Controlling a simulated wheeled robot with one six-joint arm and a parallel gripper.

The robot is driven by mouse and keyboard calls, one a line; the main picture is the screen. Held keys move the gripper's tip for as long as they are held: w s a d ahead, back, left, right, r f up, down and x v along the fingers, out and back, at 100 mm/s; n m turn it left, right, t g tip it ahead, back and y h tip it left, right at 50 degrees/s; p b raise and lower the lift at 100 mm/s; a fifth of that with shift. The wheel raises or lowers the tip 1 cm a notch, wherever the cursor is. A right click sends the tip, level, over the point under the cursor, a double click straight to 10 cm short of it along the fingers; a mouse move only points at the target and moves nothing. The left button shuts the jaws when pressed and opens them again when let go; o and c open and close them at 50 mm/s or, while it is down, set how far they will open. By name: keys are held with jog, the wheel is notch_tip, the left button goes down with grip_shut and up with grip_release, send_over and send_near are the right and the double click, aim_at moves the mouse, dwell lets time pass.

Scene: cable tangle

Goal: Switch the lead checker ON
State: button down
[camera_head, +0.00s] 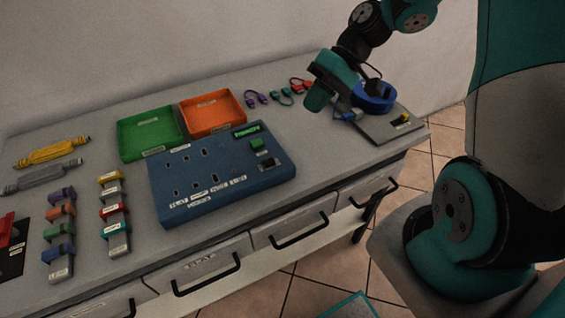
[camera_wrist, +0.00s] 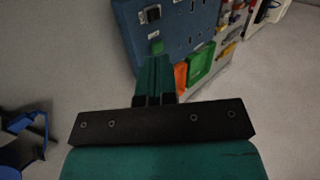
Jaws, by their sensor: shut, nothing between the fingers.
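The lead checker is a blue box (camera_head: 215,182) with paired sockets, lying on the bench in the head view. On its right part are a lit green display (camera_head: 247,131), a small green button (camera_head: 257,144) and a black switch (camera_head: 268,164). The box also shows at the top of the wrist view (camera_wrist: 180,30), with the black switch (camera_wrist: 151,14) in sight. My gripper (camera_wrist: 157,58) is shut and empty, and its fingertips overlap the box's near edge there, close to a green part. In the head view my teal gripper (camera_head: 318,97) is above the bench, right of the box. Contact cannot be told.
A blue ring-shaped thing (camera_head: 374,98) is on a grey plate (camera_head: 385,130) at the bench's right. Green (camera_head: 150,133) and orange (camera_head: 212,115) trays stand behind the box. Small coloured leads lie at the back. Connector rows and yellow and grey cable pieces lie left.

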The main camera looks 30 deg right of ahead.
jog(key=d+f+m+y+b, duration=0.1)
jog(key=d+f, duration=0.3)
jog(key=f, duration=0.1)
jog(key=shift+w+d+f+t, duration=0.25)
jog(key=shift+w+f+t, duration=0.05)
jog(key=shift+w+t, duration=0.15)
send_near(283, 159)
jog(key=x, duration=0.5)
jog(key=shift+d+f, duration=0.1)
jog(key=shift+f, duration=0.3)
jog(key=a+p, duration=0.1)
jog(key=a, duration=0.2)
jog(key=shift+a, duration=0.45)
jog(key=shift+p, duration=0.3)
